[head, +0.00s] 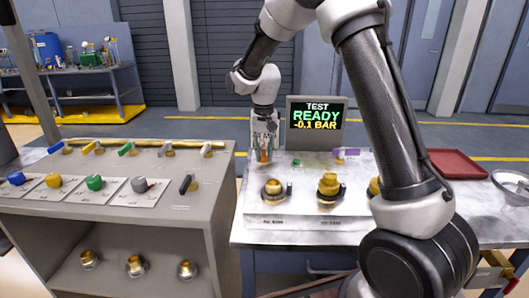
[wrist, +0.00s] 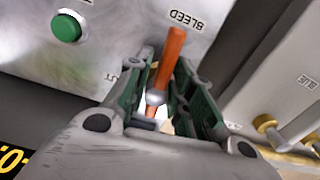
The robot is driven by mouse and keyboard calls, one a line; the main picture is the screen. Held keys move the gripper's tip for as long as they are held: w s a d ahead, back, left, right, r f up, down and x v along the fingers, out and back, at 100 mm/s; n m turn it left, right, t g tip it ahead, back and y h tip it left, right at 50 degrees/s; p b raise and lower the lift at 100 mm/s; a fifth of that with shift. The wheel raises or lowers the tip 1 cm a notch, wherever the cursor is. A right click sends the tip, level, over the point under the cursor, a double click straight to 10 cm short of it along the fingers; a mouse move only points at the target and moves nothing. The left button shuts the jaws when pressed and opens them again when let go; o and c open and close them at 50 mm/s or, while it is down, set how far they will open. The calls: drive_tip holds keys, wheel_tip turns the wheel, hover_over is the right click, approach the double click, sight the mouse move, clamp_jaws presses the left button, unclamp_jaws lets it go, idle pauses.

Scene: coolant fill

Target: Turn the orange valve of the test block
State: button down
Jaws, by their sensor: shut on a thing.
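The orange valve handle (wrist: 170,55) lies between the two green-padded fingers of my gripper (wrist: 163,78) in the wrist view. It is on the white test block (wrist: 100,75), next to a label reading BLEED. My gripper is shut on this handle. A round metal pivot shows at the handle's lower end. In the head view my gripper (head: 263,152) is pointed down at the back left of the test block (head: 315,212), and only a little orange (head: 264,156) shows there; the rest of the valve is hidden.
A green button (wrist: 67,27) is near the orange handle. A purple valve handle (head: 347,152) and brass fittings (head: 328,184) are on the block. A screen (head: 316,115) behind reads TEST READY -0.1 BAR. A grey cabinet (head: 212,190) with coloured valves stands close on the left.

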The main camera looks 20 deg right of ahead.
sight(264, 148)
drive_tip(key=shift+m, duration=0.3)
drive_tip(key=c, duration=1.5)
unclamp_jaws()
wheel_tip(264, 148, up, 12)
